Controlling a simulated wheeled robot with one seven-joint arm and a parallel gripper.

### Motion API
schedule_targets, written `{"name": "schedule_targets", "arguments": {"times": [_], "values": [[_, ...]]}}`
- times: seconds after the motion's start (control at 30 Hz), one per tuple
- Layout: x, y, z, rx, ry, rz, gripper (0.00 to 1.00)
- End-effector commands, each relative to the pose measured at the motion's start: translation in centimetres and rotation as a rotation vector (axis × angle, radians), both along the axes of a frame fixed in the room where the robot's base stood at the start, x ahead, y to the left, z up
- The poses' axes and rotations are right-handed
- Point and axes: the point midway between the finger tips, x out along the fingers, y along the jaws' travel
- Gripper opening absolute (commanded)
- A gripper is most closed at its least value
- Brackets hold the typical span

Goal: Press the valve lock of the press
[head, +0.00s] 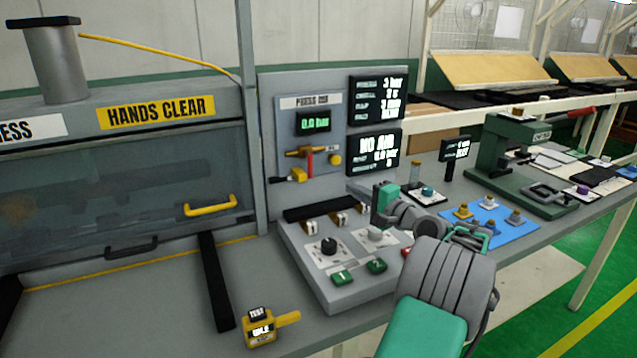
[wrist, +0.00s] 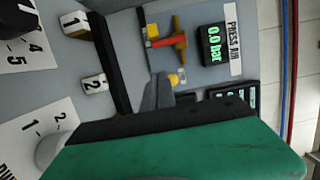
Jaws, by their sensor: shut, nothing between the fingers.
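The press-air panel (head: 290,125) stands upright behind the control box. It carries a brass valve (head: 305,152) with a red handle (head: 309,166) hanging down; the handle also shows in the wrist view (wrist: 161,41). A yellow block (head: 298,175) with a black end sits left of the handle's lower end. A round yellow knob (head: 335,159) is right of the valve. I cannot tell which yellow part is the lock. My gripper (head: 356,188) is shut and empty, below and right of the knob. In the wrist view its fingertips (wrist: 160,78) appear close beside the knob (wrist: 177,78); contact is unclear.
The gauge (head: 314,122) reads 0.0 bar, and a display (head: 376,152) says NO AIR. The control box (head: 335,262) with knobs and green buttons lies below my gripper. A yellow tester (head: 262,328) stands in front. A blue mat (head: 490,232) with small parts is right.

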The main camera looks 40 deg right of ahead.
Motion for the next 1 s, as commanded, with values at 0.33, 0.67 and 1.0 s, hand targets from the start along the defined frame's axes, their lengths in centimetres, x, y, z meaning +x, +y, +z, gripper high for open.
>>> {"name": "schedule_targets", "arguments": {"times": [0.33,0.67,1.0], "values": [[4.5,0.0,0.1,-0.003,0.003,0.004,0.00],[10.6,1.0,0.3,-0.002,0.002,0.002,0.00],[11.2,3.5,0.0,-0.003,0.003,-0.001,0.00]]}}
